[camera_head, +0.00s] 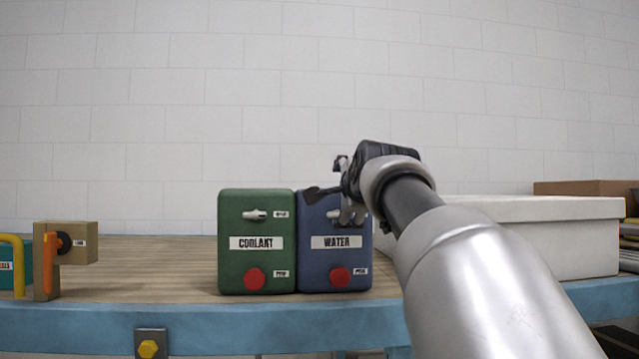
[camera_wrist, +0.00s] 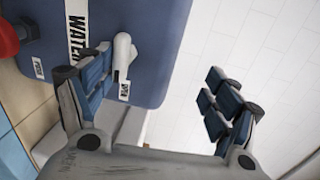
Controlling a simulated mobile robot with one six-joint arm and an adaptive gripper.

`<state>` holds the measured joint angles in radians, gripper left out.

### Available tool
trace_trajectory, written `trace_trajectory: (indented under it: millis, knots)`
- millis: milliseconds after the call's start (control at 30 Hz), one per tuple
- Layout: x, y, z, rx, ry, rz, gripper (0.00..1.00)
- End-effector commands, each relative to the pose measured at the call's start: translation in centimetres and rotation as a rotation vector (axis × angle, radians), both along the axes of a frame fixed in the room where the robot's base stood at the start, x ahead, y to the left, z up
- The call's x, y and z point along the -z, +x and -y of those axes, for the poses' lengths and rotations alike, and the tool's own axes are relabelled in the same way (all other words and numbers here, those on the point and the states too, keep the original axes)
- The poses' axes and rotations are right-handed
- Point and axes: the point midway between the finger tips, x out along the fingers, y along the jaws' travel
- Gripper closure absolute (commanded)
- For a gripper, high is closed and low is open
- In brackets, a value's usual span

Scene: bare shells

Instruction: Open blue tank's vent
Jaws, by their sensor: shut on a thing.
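The blue tank (camera_head: 313,255), labelled WATER, stands upright on the bench, touching the green tank's right side. Its vent is a white lever (camera_wrist: 124,55) on the front face near the top, beside a small label; in the head view my gripper covers most of it. A red round knob (camera_head: 340,277) sits low on the same face.
The green COOLANT tank (camera_head: 231,265) has a similar lever and red knob. A large white box (camera_head: 570,240) stands right, partly behind my arm. A tan block with an orange handle (camera_head: 78,240) stands left. The bench (camera_head: 160,265) is clear between the block and the tanks.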

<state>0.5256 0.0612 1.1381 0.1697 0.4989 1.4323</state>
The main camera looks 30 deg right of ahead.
Motion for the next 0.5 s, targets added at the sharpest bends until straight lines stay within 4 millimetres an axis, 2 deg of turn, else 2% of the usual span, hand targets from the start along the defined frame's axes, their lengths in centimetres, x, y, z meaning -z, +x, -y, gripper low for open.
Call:
trace_trajectory:
  millis: [33, 300, 467, 500]
  knots:
    - [-2.0, -1.1, -0.5, 0.002, -0.018, 0.044, 0.39]
    - [-2.0, -2.8, -1.4, 0.002, -0.018, 0.044, 0.55]
    - [-2.0, -3.8, -1.8, 0.002, -0.017, 0.043, 0.59]
    - [-2.0, -4.1, -2.0, 0.002, -0.019, 0.043, 0.64]
